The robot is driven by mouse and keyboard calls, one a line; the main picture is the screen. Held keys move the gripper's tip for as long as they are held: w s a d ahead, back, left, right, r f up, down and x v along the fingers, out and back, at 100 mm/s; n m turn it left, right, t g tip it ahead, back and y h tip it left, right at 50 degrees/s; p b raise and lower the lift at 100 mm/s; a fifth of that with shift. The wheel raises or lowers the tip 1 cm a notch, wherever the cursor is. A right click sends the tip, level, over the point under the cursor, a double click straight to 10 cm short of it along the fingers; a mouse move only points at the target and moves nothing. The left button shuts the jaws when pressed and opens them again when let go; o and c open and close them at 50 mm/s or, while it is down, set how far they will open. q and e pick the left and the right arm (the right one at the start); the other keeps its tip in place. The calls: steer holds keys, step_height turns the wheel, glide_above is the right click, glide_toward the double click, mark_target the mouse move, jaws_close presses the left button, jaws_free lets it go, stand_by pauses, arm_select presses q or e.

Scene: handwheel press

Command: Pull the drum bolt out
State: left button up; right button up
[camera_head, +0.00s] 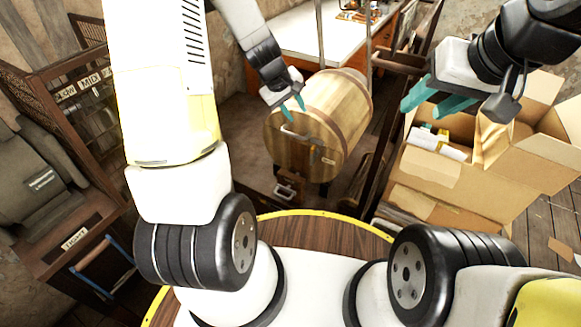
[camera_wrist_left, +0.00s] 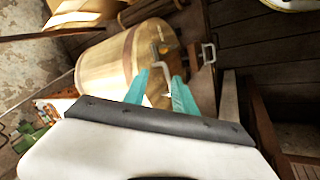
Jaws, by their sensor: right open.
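The wooden drum (camera_head: 335,105) lies on its side in a stand in the middle of the head view, its round end facing me. A grey bar handle (camera_head: 298,135) and a small orange part (camera_head: 328,161) sit on that end. Below the drum is a pale D-shaped pull (camera_head: 285,190), which also shows in the left wrist view (camera_wrist_left: 208,54); I cannot tell for sure that it is the bolt's. My left gripper (camera_head: 286,108) is open and empty in front of the drum's upper end, above the bar handle. My right gripper (camera_head: 430,98) is open and empty, right of the drum.
Open cardboard boxes (camera_head: 465,190) stand at the right, under my right gripper. A white-topped bench (camera_head: 290,40) is behind the drum. A cabinet (camera_head: 85,110) and a grey seat (camera_head: 35,180) are at the left. A yellow-edged round wooden surface (camera_head: 330,225) lies close to me.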

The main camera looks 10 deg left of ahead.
arm_select(q)
step_height(320, 180, down, 16)
steer(key=w+a+n+g+y, duration=0.1)
steer(key=w+a+n, duration=0.1)
steer(key=n, duration=0.2)
steer(key=n+g+y, duration=0.2)
glide_toward(284, 197)
steer(key=f, duration=0.2)
steer(key=w+f, duration=0.1)
steer(key=f, duration=0.4)
steer(key=shift+w+f, duration=0.15)
steer(key=shift+f, duration=0.2)
jaws_close()
